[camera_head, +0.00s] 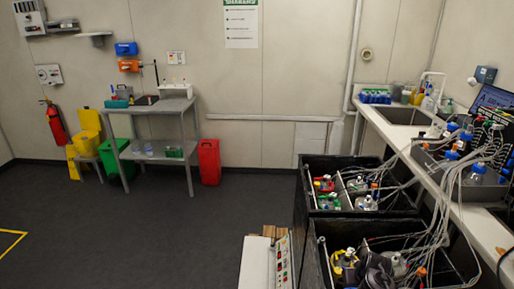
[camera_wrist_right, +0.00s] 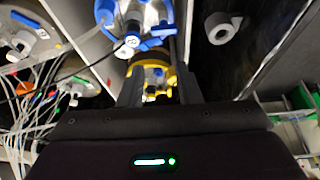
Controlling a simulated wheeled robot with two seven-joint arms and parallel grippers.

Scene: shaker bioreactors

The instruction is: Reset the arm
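My right gripper (camera_wrist_right: 157,82) shows in the right wrist view with its two dark fingers spread apart. A vessel with a yellow collar (camera_wrist_right: 151,78) lies in line with the gap between the fingers; I see no clear grip on it. In the head view the dark right gripper (camera_head: 378,272) is low in the near shaker box (camera_head: 318,262), just right of the yellow-collared vessel (camera_head: 346,260). My left gripper is not in view.
Tubes (camera_head: 440,205) run from the shaker vessels to the bench (camera_head: 400,140) on the right. A far shaker box (camera_head: 306,200) holds red- and green-capped vessels. A blue-capped vessel (camera_wrist_right: 150,18) is near the fingers. The floor (camera_head: 130,235) at left is clear.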

